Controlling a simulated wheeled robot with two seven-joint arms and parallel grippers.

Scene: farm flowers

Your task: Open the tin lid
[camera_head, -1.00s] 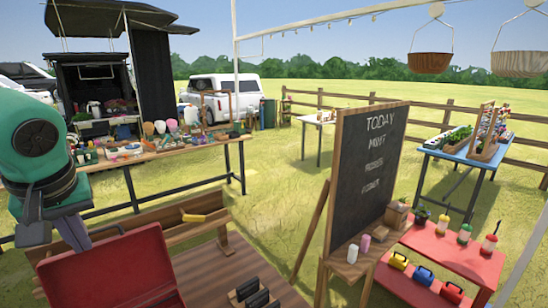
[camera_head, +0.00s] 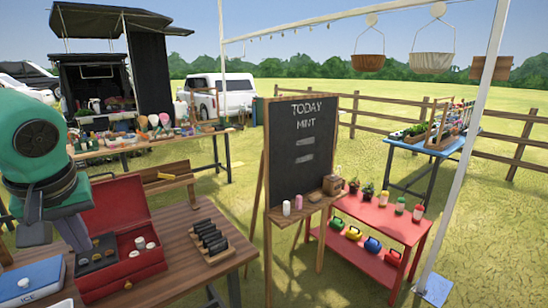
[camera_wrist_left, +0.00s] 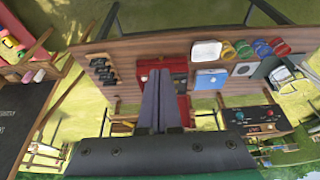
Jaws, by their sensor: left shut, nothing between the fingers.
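The red tin (camera_head: 125,285) stands on the brown wooden table, and its red lid (camera_head: 117,203) is up, tilted back at the hinge side. Small white and dark round pieces lie inside it. My left gripper (camera_head: 82,247) is shut and empty. In the head view it overlaps the left side of the open tin; I cannot tell whether it touches. In the left wrist view the shut fingers (camera_wrist_left: 160,75) point at the table, with red parts of the tin (camera_wrist_left: 180,68) beside and partly behind them. My right gripper is not in view.
A blue box (camera_head: 35,277) sits left of the tin. A rack of black rolls (camera_head: 211,242) lies to its right. A chalkboard (camera_head: 297,150) stands beyond the table's right end, with a red stand (camera_head: 375,220) farther right. Bare tabletop (camera_head: 180,238) shows between tin and rack.

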